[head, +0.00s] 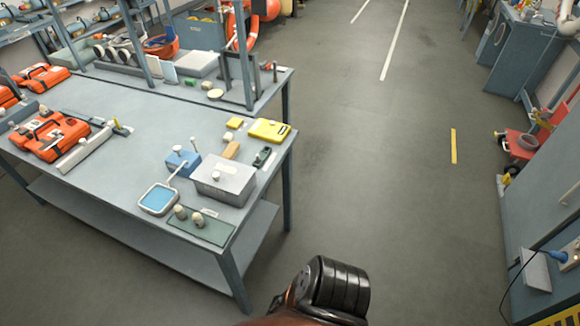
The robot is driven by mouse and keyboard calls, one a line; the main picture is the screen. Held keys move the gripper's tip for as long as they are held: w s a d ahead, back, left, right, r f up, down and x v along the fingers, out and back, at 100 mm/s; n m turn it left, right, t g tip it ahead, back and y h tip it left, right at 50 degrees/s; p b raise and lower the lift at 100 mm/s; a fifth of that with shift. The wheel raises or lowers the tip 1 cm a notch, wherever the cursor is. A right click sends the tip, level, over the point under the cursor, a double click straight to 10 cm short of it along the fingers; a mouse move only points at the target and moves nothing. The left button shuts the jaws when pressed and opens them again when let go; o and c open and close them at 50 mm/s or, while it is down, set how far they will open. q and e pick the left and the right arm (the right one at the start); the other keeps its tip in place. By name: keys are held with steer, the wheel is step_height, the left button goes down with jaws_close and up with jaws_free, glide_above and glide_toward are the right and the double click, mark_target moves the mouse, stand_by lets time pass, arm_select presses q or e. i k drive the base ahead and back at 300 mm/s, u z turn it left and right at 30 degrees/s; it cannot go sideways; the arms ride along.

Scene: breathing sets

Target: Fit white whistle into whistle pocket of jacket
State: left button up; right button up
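No jacket with a whistle pocket can be made out. Orange packs or cases with dark straps (50,135) lie on the left part of the grey workbench (130,150), and I cannot tell whether one is a jacket. No white whistle can be told for sure. Small pale pieces lie around a blue block (182,163) and on a grey lidded box (224,180), too small to identify. Neither my left nor my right gripper is in view.
A blue-filled tray (158,199), a green mat (200,226) with two pale knobs, and a yellow case (269,130) are near the bench's right end. A raised shelf (190,92) stands behind. The grey floor (380,170) right of the bench is clear.

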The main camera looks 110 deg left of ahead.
mark_target(36, 135)
steer(key=i, duration=0.15)
steer(key=u, duration=0.95)
